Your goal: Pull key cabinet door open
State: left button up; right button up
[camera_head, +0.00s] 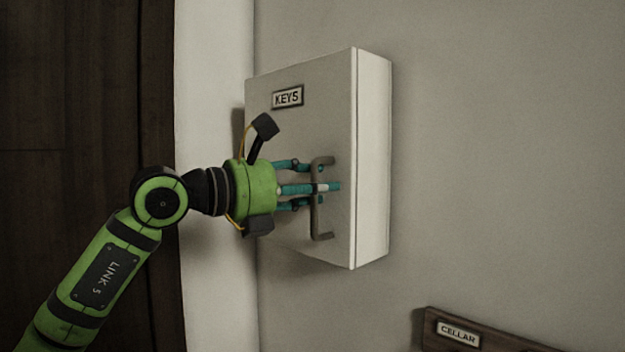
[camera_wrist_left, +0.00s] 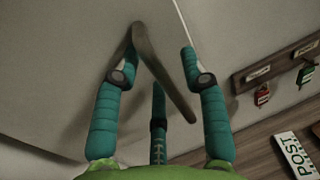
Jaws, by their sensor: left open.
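The key cabinet (camera_head: 374,150) is a pale box on the wall with a "KEYS" label on its front. Its door (camera_head: 325,120) looks shut. A grey bar handle (camera_head: 319,222) stands upright near the door's right edge; it also shows in the wrist view (camera_wrist_left: 158,72). My left gripper (camera_head: 315,186) has its teal fingers at the handle. In the wrist view the open fingers (camera_wrist_left: 157,62) lie on either side of the bar, with a third finger below. I cannot tell whether any finger touches it. My right gripper is out of view.
A wooden key board (camera_head: 480,335) with a "CELLAR" label is on the wall at lower right. Keys with red and green tags (camera_wrist_left: 262,94) hang there in the wrist view, above a "POST" sign (camera_wrist_left: 300,155). A dark wooden door (camera_head: 75,110) is at left.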

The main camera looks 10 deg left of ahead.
pick_arm(q)
grip_shut()
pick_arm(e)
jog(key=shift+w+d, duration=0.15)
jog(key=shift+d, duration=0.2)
pick_arm(q)
jog(key=shift+s+a, duration=0.1)
